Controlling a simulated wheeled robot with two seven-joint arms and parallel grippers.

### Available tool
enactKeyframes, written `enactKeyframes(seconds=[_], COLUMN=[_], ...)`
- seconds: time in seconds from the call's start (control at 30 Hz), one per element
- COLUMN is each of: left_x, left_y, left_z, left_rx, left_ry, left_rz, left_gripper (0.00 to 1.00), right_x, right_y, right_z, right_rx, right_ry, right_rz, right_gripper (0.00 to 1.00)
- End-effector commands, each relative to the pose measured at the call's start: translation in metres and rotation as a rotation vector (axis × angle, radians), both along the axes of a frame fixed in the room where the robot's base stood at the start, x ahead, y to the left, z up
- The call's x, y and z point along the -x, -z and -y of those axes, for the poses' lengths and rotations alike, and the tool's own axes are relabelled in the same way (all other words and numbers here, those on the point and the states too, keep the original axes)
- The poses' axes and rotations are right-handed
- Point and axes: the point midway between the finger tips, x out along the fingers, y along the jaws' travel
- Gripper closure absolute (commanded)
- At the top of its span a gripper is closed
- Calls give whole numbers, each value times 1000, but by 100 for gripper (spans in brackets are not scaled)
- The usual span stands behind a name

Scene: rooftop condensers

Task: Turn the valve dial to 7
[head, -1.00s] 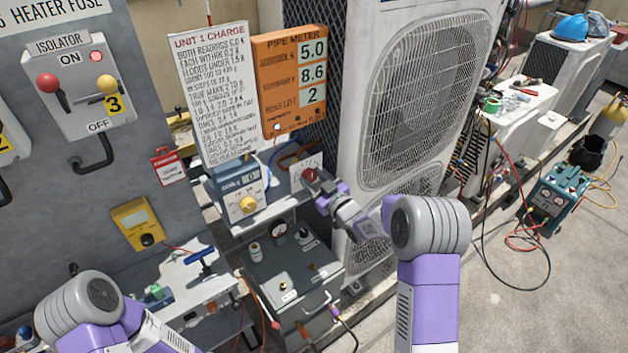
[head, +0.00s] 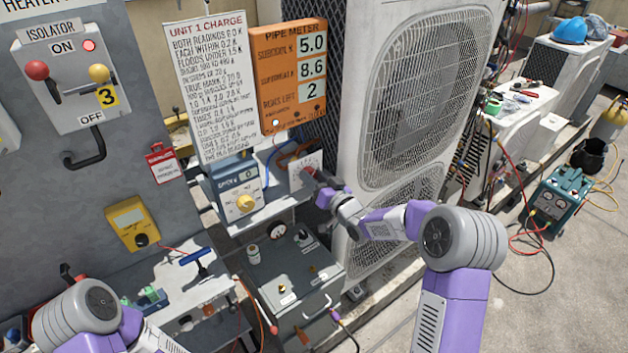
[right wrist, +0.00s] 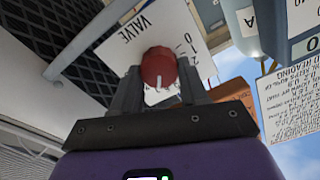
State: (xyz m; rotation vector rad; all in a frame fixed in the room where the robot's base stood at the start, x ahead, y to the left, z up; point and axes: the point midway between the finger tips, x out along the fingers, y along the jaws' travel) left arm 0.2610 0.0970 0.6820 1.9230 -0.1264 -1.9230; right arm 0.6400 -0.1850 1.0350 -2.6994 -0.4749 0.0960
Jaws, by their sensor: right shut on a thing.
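The valve dial is a red round knob (right wrist: 158,66) on a white plate marked VALVE (right wrist: 140,30). In the right wrist view a white mark on the knob points down toward my gripper. The numerals 0, 1 and 2 show to its right; the rest of the scale is hidden, so I cannot read the setting. My right gripper (right wrist: 158,78) is shut on the knob, one finger on each side. In the head view the plate (head: 298,165) stands below the orange meter, and my right gripper (head: 313,180) covers most of the knob. My left gripper is out of view.
The orange pipe meter (head: 290,75) reads 5.0, 8.6 and 2. A white charge card (head: 208,95) hangs beside it. The large condenser (head: 355,120) rises close on the right.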

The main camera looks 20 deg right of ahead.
Motion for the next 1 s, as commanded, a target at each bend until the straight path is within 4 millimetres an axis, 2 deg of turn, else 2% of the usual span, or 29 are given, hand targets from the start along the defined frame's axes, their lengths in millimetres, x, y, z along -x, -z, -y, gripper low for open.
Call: enactKeyframes(seconds=[0.67,0.7,0.83,1.0], left_x=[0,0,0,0], left_y=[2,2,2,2], left_z=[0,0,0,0], left_rx=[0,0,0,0], left_ry=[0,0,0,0], left_rz=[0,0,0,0], left_gripper=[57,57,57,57], right_x=[0,0,0,0], right_y=[2,2,1,1], right_z=[0,0,0,0], right_rx=[-64,-64,-63,-64], right_ry=[-1,-1,-1,0], right_rz=[-29,-29,-27,-26], right_gripper=[87,52,32,31])
